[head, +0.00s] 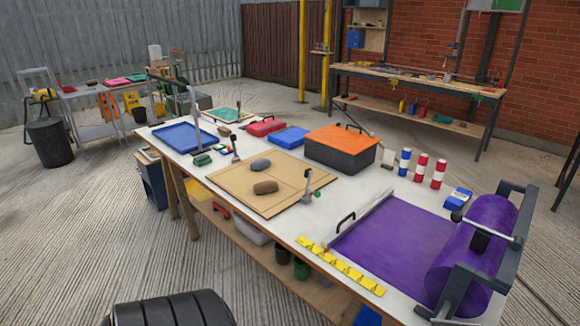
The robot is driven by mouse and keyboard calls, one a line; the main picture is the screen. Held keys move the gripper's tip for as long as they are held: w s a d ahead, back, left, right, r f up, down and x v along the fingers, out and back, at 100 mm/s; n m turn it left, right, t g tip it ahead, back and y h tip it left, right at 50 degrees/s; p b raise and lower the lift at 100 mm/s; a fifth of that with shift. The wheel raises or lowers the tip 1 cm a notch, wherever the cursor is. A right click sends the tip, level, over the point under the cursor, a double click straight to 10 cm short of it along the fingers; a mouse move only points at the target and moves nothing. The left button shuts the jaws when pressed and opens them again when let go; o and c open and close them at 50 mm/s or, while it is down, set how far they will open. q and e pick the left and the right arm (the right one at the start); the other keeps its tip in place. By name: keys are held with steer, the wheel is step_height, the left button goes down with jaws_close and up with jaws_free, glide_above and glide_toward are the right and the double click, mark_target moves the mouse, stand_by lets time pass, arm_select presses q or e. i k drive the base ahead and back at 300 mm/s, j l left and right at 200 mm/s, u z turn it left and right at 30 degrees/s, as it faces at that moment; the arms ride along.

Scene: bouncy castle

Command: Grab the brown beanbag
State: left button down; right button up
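A brown beanbag (265,187) lies on a flat tan board (240,195) in the middle of the white-topped table. A grey beanbag (260,165) lies just behind it on the same board, a little apart. Neither of my grippers shows in the head view. A dark ribbed part at the bottom left edge seems to be my own. Nothing covers the brown beanbag.
A dark box with an orange lid (341,140) stands behind the board. A small upright tool (308,186) stands at its right corner. Purple sheet on a roller (475,250) fills the right end. A blue tray (184,137) lies left, red and white cans (421,166) behind.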

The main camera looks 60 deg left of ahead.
mark_target(269, 186)
steer(key=u, duration=2.1)
steer(key=i+j+z, duration=0.25)
steer(key=i+j, duration=0.35)
